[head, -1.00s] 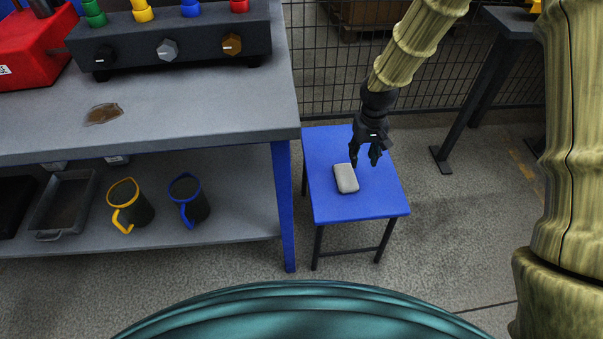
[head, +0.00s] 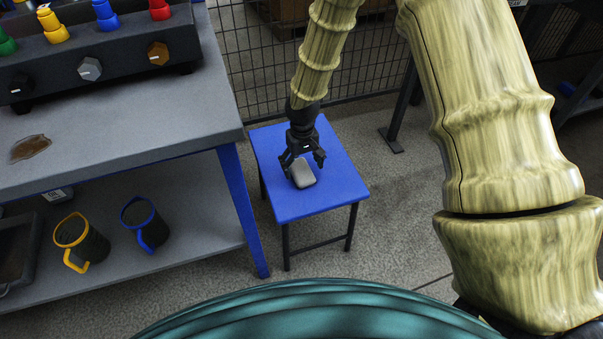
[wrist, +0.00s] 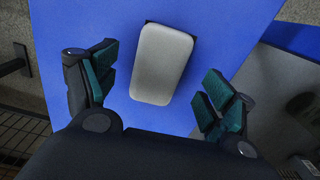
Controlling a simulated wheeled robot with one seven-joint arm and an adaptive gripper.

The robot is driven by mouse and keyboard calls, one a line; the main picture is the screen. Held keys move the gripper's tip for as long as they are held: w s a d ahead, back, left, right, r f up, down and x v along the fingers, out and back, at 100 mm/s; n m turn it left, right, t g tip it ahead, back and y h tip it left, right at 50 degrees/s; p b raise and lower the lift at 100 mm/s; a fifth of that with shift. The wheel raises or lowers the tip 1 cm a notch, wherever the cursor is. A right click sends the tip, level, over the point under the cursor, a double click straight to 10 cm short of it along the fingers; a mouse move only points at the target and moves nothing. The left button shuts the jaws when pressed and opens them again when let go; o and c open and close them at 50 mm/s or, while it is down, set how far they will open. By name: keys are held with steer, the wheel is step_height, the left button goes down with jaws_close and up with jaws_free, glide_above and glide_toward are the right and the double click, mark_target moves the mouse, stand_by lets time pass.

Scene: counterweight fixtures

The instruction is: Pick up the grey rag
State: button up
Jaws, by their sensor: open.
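The grey rag (head: 303,175) is a small rounded grey block lying on the blue stool (head: 335,185). In the wrist view the rag (wrist: 162,64) lies on the blue top, ahead of and between the two spread fingers. My gripper (head: 303,163) is over the stool, just behind the rag in the head view, with its fingers partly overlapping the rag's far end. In the wrist view my gripper (wrist: 158,92) is open and empty, with a gap between each green-padded finger and the rag. I cannot tell how high the fingertips are above the stool.
A grey workbench (head: 130,135) stands left of the stool, with a control box (head: 90,70) and a brown patch (head: 30,147) on top. Its lower shelf holds a yellow-rimmed mug (head: 82,243) and a blue-rimmed mug (head: 145,224). A wire fence (head: 250,70) stands behind.

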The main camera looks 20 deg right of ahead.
mark_target(302, 172)
step_height(302, 172, down, 3)
steer(key=c, duration=1.1)
step_height(302, 172, up, 10)
steer(key=p, duration=0.1)
steer(key=shift+p, duration=0.3)
